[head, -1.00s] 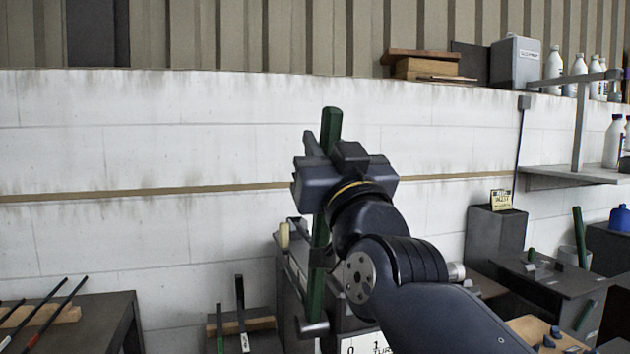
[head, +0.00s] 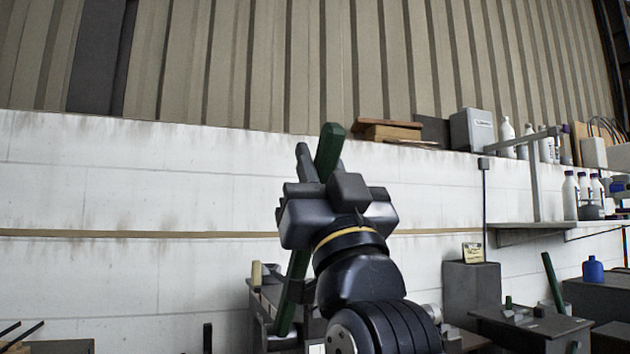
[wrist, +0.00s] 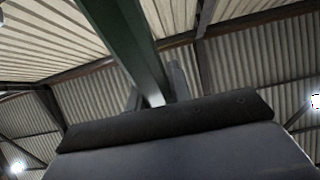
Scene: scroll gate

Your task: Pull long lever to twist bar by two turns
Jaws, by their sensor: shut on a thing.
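The long green lever (head: 296,270) stands nearly upright in the head view, leaning a little to the right at its top. My gripper (head: 315,172) is shut on the lever near its upper end, and the lever's tip sticks out above the jaws. The lever also shows in the wrist view (wrist: 125,45), running from the top edge down between the fingers (wrist: 155,92). The bar and most of the machine (head: 265,290) at the lever's foot are hidden behind my arm or below the picture.
A white block wall stands behind the lever. On the right are a grey cabinet (head: 472,290) with a small yellow sign (head: 472,253), a dark table (head: 530,325), a blue jug (head: 593,269) and a shelf (head: 530,226) with bottles. The space left of the lever looks clear.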

